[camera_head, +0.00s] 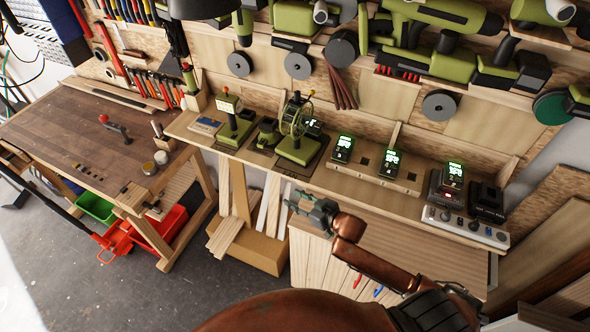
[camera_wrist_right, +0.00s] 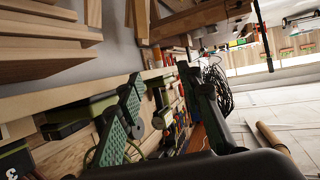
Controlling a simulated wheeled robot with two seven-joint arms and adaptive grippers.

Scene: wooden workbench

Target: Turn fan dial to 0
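The green fan (camera_head: 294,120) with a round cage stands on its green base on the narrow wooden bench ledge. Its dial is too small to make out, so its setting cannot be read. My right gripper (camera_head: 303,203) is in front of the ledge, below and apart from the fan. In the right wrist view its two fingers (camera_wrist_right: 165,115) are spread with no object held between them. My left gripper is not in view.
Tools hang above. Open floor (camera_head: 170,290) lies at lower left.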

